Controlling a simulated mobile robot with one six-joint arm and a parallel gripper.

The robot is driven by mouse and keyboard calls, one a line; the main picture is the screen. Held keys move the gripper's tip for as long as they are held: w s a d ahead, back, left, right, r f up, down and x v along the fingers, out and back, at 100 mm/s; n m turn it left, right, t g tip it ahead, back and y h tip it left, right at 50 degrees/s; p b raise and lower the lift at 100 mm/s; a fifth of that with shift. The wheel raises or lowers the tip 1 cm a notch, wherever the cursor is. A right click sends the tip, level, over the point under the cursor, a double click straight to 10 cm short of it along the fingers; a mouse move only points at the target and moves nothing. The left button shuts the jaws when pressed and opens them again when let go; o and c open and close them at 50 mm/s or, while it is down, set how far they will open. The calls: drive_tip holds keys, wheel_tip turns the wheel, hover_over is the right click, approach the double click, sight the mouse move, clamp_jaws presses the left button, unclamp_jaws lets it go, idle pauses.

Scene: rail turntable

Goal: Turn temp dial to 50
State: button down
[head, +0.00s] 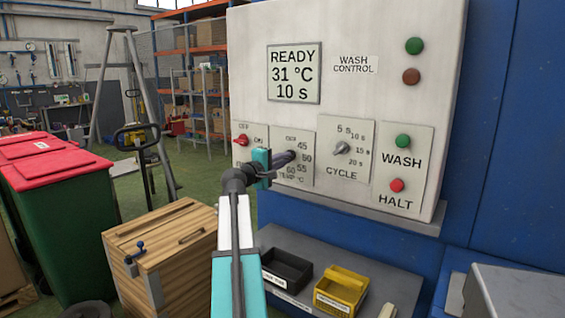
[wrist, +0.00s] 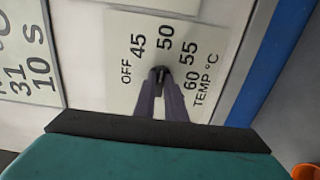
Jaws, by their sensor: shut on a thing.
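The temp dial (wrist: 159,71) sits on a light plate (wrist: 118,60) marked OFF, 45, 50, 55 and 60, with TEMP °C printed by it. My gripper (wrist: 160,80) is shut on the dial, its two narrow fingers converging on the knob in the wrist view. In the head view my gripper (head: 290,157) reaches the temp plate (head: 306,138) from the left, and its fingers hide most of the dial. Only a small dark part of the knob shows between the fingertips, so I cannot tell which mark it points to.
The wash control panel (head: 385,90) has a display (head: 293,73) reading READY, 31 °C, 10 s. The cycle dial (head: 342,148) is close on the right, beside the green WASH (head: 403,141) and red HALT (head: 397,185) buttons. A red-handled switch (head: 241,140) is close on the left.

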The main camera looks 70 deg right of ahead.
drive_tip(key=shift+w+r, duration=0.1)
drive_tip(key=shift+r, duration=0.1)
drive_tip(key=c, duration=1.8)
unclamp_jaws()
drive_tip(key=shift+d, duration=0.1)
drive_tip(key=shift+f, duration=0.15)
drive_tip(key=shift+v, duration=6.95)
